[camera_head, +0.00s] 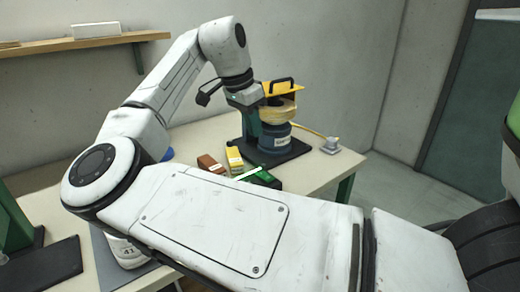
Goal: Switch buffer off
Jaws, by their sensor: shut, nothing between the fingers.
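The buffer (277,138) stands on a dark base plate at the far end of the workbench. It has a blue body with a white label, a pale yellowish wheel (278,110) and a yellow hood (284,91) with a black handle. A yellow cord runs from it to a small grey box (331,145) on the right. I cannot make out a switch. My gripper (262,101) is shut and empty, at the left side of the hood and wheel. Its fingertips are small and partly lost against the buffer, so I cannot tell whether they touch it.
A brown block (210,164), a yellow block (234,158) and a green box (265,178) lie on the workbench (205,135) before the buffer. A wall shelf (50,45) hangs above left.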

